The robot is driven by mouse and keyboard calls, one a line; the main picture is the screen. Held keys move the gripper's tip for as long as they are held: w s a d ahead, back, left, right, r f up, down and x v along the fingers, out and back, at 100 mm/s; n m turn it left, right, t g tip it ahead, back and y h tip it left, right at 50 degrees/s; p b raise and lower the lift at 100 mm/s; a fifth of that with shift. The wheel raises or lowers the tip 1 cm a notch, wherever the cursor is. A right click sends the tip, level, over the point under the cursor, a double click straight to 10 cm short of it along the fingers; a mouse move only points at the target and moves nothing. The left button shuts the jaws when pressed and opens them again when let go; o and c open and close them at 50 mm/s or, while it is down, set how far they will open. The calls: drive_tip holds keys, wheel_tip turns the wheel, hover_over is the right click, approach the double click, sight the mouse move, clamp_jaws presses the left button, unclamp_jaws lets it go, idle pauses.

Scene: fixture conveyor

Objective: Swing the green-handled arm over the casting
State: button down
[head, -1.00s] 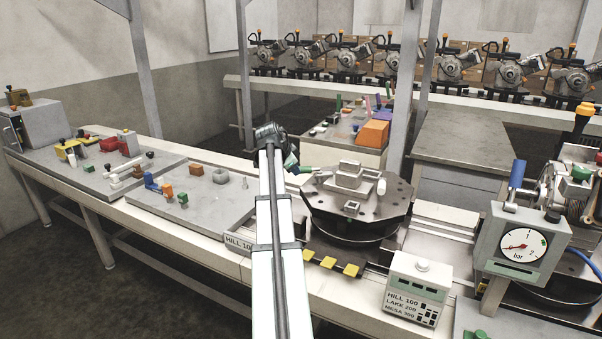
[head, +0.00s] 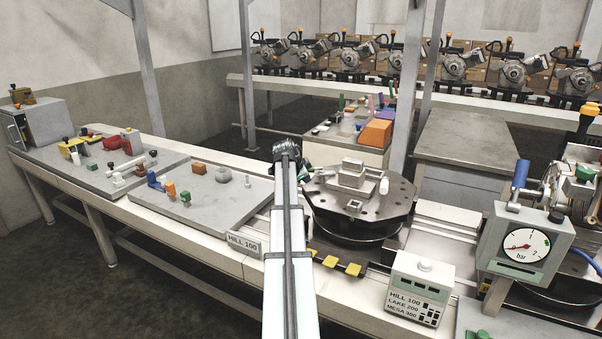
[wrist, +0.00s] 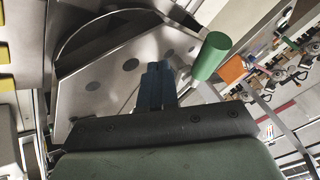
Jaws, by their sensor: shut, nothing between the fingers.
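The green handle (wrist: 211,57) is an upright-looking cylinder in the wrist view, on a thin pale arm that runs down behind my gripper. My gripper (wrist: 158,68) has its blue fingers shut and empty, to the left of the handle in that view, over the holed grey plate. I cannot tell whether they touch the handle. In the head view the casting, apparently the pale grey block (head: 350,175), sits on the dark octagonal turntable (head: 333,212). The green handle is mostly hidden there by my arm at the turntable's left edge.
A white-handled post (head: 384,186) stands on the turntable, right of the casting. A pressure gauge box (head: 522,243) and a white control box (head: 418,288) stand to the right. A grey plate (head: 215,215) with small parts lies to the left. Yellow marks (head: 342,266) line the front.

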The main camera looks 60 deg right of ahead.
drive_tip(key=shift+w+d+r, duration=0.25)
drive_tip(key=shift+w+d, duration=0.35)
drive_tip(key=shift+d, duration=0.2)
drive_tip(key=shift+w+d+r, duration=0.2)
drive_tip(key=shift+w+d, duration=0.35)
drive_tip(key=shift+d, duration=0.2)
drive_tip(key=shift+w+d+m, duration=0.15)
drive_tip(key=shift+w+m, duration=0.1)
drive_tip(key=shift+m, duration=0.05)
drive_tip(key=shift+w+d+m+g, duration=0.2)
drive_tip(key=shift+m+g, duration=0.1)
drive_tip(key=shift+g, duration=0.1)
drive_tip(key=shift+w+d+m+g, duration=0.6)
drive_tip(key=shift+w+m, duration=0.15)
drive_tip(key=shift+m, duration=0.15)
drive_tip(key=d+m+g, duration=0.1)
drive_tip(key=w+m+g+y, duration=0.1)
drive_tip(key=m, duration=0.1)
drive_tip(key=shift+w+d, duration=0.25)
drive_tip(key=shift+d, duration=0.15)
drive_tip(key=shift+w+d, duration=0.15)
drive_tip(key=shift+d, duration=0.3)
